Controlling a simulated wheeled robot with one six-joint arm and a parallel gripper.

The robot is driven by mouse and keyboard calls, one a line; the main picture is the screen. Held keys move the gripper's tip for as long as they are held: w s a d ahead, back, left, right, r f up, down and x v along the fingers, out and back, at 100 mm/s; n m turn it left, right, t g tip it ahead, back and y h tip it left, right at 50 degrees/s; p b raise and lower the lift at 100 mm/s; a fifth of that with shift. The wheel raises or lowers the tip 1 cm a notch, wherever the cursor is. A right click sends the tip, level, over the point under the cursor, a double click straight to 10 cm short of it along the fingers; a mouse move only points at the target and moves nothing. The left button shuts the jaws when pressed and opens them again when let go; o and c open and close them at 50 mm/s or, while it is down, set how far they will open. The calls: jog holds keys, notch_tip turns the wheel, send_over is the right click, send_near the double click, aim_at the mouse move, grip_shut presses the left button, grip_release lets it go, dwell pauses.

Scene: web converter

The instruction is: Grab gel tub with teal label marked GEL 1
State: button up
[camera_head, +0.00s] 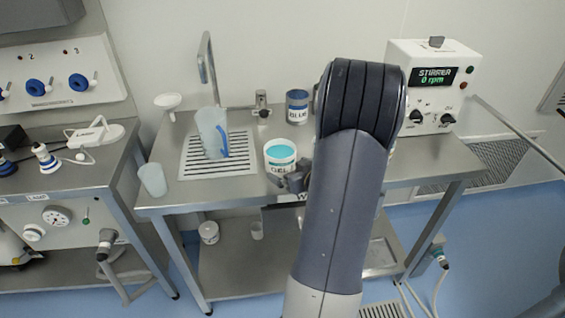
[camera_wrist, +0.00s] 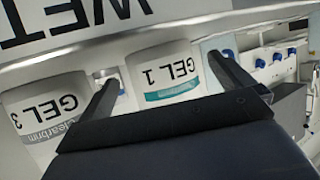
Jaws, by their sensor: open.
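The gel tub marked GEL 1 (camera_wrist: 172,68) is white with a teal stripe on its label. It appears upside down in the wrist view, between the fingers of my gripper (camera_wrist: 163,73). In the head view, an open tub with teal contents and GEL lettering (camera_head: 280,154) stands upright on the steel bench. My open gripper (camera_head: 293,180) is at its front right, partly covering the lettering. Whether the fingers touch the tub cannot be told.
A second tub, GEL 3 (camera_wrist: 50,108), stands beside GEL 1 in the wrist view. On the bench are a jug (camera_head: 211,133), a BLUE container (camera_head: 297,107) and the stirrer unit (camera_head: 433,87). A beaker (camera_head: 152,180) stands near the bench's left edge.

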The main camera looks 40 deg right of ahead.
jog(key=x, duration=0.4)
jog(key=shift+w+d+r, duration=0.1)
jog(key=shift+w+d, duration=0.05)
jog(key=shift+w, duration=0.25)
jog(key=shift+c, duration=0.2)
jog(key=c, duration=1.1)
